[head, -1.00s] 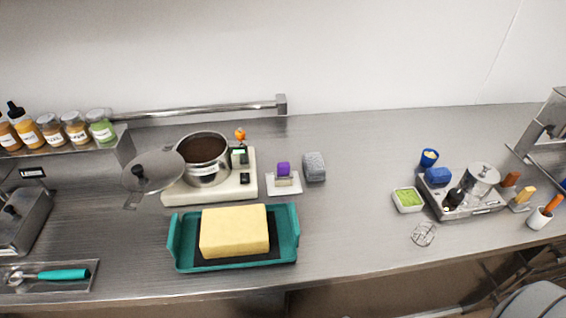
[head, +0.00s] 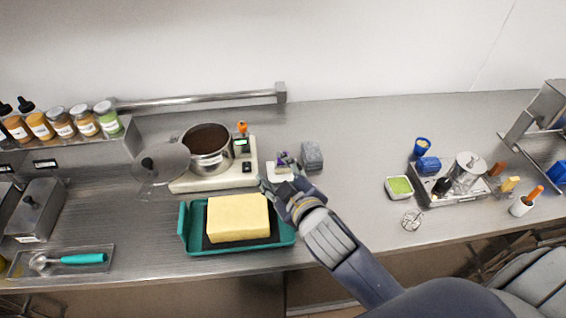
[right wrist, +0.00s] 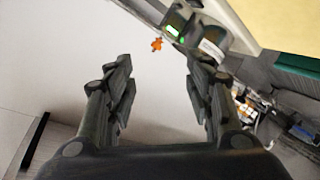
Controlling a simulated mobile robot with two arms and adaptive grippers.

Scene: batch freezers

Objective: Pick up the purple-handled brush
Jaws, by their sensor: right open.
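The purple-handled brush (head: 281,160) is on a small white dish (head: 282,178) between the pot and a grey block in the head view. Only a bit of its purple part shows; my right gripper and arm cover much of the rest. My right gripper (head: 278,183) is over the near side of the dish. In the right wrist view its two fingers (right wrist: 160,78) are spread with nothing between them. I cannot make out the brush in that view, or whether the gripper touches it. My left gripper is not in view.
A yellow block (head: 238,217) sits in a teal tray (head: 186,228) left of my right gripper. A pot (head: 208,163) stands on a cream hot plate (head: 188,184) behind it. The grey block (head: 312,156) is close on the right.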

